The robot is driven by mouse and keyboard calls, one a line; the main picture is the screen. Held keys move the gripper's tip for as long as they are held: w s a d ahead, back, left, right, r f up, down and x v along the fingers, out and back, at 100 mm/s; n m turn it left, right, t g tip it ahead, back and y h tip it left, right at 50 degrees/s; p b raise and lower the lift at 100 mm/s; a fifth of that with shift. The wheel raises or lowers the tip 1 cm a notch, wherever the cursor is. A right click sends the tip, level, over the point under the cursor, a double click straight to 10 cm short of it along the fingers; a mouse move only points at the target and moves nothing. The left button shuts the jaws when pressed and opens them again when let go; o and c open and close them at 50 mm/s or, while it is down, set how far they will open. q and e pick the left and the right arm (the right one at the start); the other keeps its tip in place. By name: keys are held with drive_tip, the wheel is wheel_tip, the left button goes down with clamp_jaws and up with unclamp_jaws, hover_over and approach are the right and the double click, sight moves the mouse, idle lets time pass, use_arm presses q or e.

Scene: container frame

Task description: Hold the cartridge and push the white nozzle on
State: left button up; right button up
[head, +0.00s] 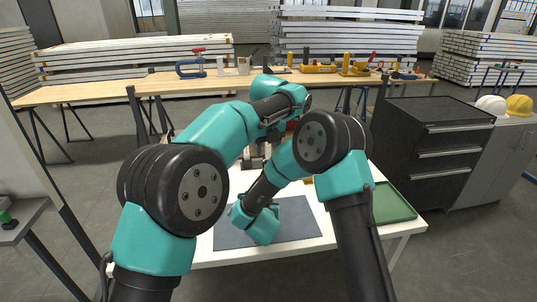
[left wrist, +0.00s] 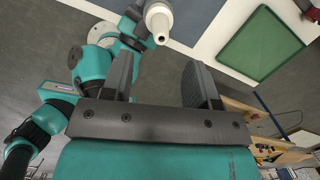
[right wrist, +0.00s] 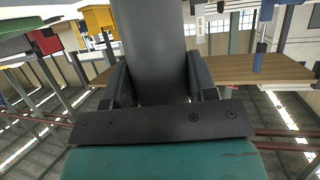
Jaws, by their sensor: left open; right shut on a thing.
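My left gripper (left wrist: 157,65) is open and empty, its two dark fingers apart in the left wrist view. It shows small in the head view (head: 253,161) above the white table, partly behind my arms. Beyond its fingers, at the top edge of the left wrist view, is the white nozzle (left wrist: 158,18), with a narrow tip towards me. I cannot tell whether it sits on the cartridge. My right gripper (right wrist: 157,82) is shut on the dark grey cartridge (right wrist: 155,40), which fills the middle of the right wrist view. The cartridge's far end is hidden there.
The white table carries a grey mat (head: 300,220) and a green tray (head: 393,203) at its right; the tray also shows in the left wrist view (left wrist: 262,45). A dark drawer cabinet (head: 430,145) stands to the right. A wooden workbench (head: 180,84) with tools is behind.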

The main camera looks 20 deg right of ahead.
use_arm(q)
drive_tip(key=shift+r, duration=0.1)
idle(0.7)
use_arm(e)
drive_tip(key=o, duration=1.1)
drive_tip(key=shift+s, duration=0.15)
drive_tip(key=v, duration=1.1)
drive_tip(key=shift+s+a+r, duration=0.1)
drive_tip(key=shift+s+r, duration=0.1)
drive_tip(key=shift+s, duration=0.15)
